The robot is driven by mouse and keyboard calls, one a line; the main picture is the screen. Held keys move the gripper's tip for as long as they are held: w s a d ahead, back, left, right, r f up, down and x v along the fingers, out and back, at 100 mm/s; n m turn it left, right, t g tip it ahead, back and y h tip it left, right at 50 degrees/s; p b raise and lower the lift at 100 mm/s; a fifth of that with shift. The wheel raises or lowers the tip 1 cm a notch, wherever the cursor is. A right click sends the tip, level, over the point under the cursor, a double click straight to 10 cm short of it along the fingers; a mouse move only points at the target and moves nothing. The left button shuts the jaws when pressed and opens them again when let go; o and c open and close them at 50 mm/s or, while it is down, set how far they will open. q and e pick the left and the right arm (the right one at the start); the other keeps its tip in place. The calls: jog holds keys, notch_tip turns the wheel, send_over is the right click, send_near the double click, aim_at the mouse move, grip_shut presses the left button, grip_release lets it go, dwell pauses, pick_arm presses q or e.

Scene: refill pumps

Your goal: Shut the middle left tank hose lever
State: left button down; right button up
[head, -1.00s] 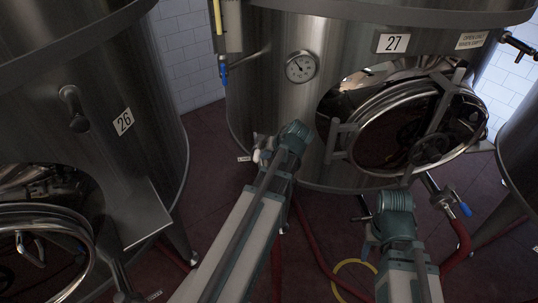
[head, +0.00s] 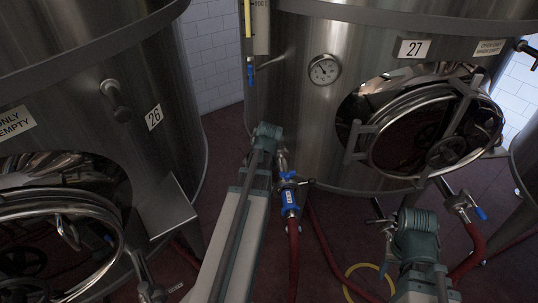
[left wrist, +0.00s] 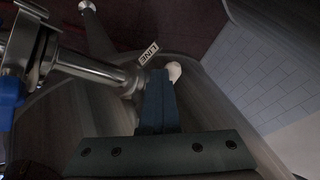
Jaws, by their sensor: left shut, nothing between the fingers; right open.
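In the head view, the left outlet of tank 27 (head: 300,110) carries a valve with a blue body (head: 288,195) above a red hose (head: 293,255). My left arm ends just left of it and hides part of the outlet pipe. In the left wrist view, my left gripper (left wrist: 160,80) is shut and empty, its blue fingers beside a steel pipe (left wrist: 92,66) and a LINE tag (left wrist: 149,53). A blue part (left wrist: 10,88) of the valve shows at the left edge. My right gripper (head: 386,238) is open, low before the tank; its fingers show poorly.
A second outlet with a blue lever (head: 480,213) and red hose stands at right. Tank 26 (head: 165,160) stands at left. A round hatch (head: 440,140) opens on tank 27. A yellow hose loop (head: 362,272) lies on the floor.

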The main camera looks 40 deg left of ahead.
pick_arm(q)
jog(key=shift+w+a, duration=0.25)
jog(key=shift+a, duration=0.45)
jog(key=shift+w+a, duration=0.2)
jog(key=shift+a, duration=0.55)
jog(key=shift+w+a, duration=0.25)
jog(key=shift+a, duration=0.45)
jog(key=shift+w+a, duration=0.1)
jog(key=shift+s+d+f, duration=0.1)
jog(key=shift+s+d, duration=0.25)
jog(key=shift+s, duration=0.1)
jog(key=s+d+r+p, duration=0.2)
jog(key=s+r+p, duration=0.6)
jog(key=shift+s+d, duration=0.15)
jog(key=shift+d, duration=0.15)
